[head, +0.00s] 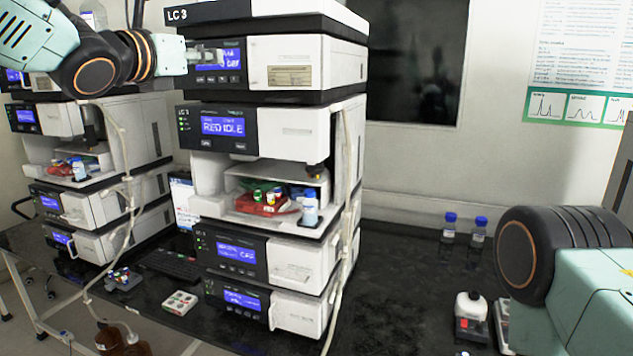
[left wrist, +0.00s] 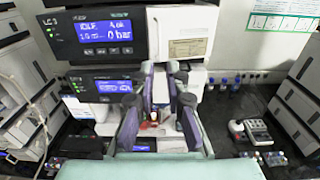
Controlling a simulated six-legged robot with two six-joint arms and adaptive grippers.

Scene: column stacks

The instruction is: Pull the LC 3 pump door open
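The LC 3 stack stands in the middle of the head view. Its pump is the upper module with a blue display (head: 232,60), reading 0 bar in the left wrist view (left wrist: 104,30). The pump door (head: 318,62) is the white front panel right of the display, with a small label; it looks closed. It also shows in the left wrist view (left wrist: 198,20). My left gripper (head: 212,56) is in front of the pump's display, partly covering it. In the left wrist view its fingers (left wrist: 160,70) are apart, empty, below the door's lower edge. My right gripper is out of view.
A pale tube (head: 345,200) hangs down the stack's right side. Another stack (head: 95,140) stands left. Blue-capped bottles (head: 449,228) stand on the dark bench at right.

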